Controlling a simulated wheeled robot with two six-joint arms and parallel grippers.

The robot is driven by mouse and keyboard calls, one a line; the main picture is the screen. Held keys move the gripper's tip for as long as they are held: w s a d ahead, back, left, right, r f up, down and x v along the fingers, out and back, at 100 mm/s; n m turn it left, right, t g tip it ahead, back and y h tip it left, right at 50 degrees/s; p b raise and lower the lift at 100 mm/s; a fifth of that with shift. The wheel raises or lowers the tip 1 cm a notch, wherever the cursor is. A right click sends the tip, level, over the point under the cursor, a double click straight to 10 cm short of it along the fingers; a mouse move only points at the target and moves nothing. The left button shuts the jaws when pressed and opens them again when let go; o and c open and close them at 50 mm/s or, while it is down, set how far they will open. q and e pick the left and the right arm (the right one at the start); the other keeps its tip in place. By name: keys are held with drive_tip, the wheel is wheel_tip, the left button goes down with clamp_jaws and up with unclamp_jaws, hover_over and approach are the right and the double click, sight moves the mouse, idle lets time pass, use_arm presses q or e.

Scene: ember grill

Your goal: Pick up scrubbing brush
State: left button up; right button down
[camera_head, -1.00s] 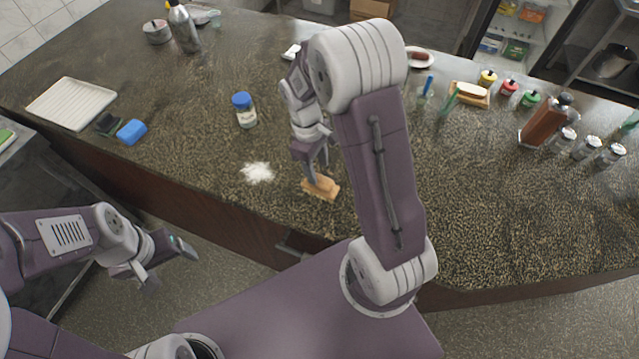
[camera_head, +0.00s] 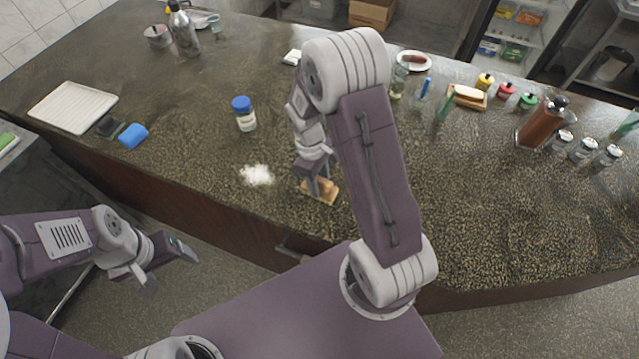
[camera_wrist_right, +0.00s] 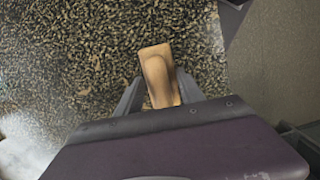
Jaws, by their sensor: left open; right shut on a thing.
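The scrubbing brush (camera_head: 328,194) is a light tan wooden block lying on the speckled counter near its front edge. My right gripper (camera_head: 318,186) reaches down onto it and is shut on it. In the right wrist view the brush (camera_wrist_right: 158,75) sits between the two fingers of my right gripper (camera_wrist_right: 160,97), its far end sticking out past them. The underside of the brush is hidden. My left gripper (camera_head: 172,268) is open and empty, in front of the counter and below its edge.
A white powder patch (camera_head: 257,175) lies left of the brush, with a blue-lidded jar (camera_head: 244,114) behind it. A blue sponge (camera_head: 133,136) and white tray (camera_head: 73,107) are at the left. The counter's right front is clear.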

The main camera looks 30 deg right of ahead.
drive_tip(key=shift+w+r, duration=0.1)
drive_tip(key=shift+r, duration=0.35)
wheel_tip(320, 180, up, 3)
drive_tip(key=s+a+r+b, duration=0.1)
drive_tip(key=s+a+r, duration=0.5)
drive_tip(key=s, duration=0.4)
drive_tip(key=shift+r+b, duration=0.4)
drive_tip(key=shift+a, duration=0.1)
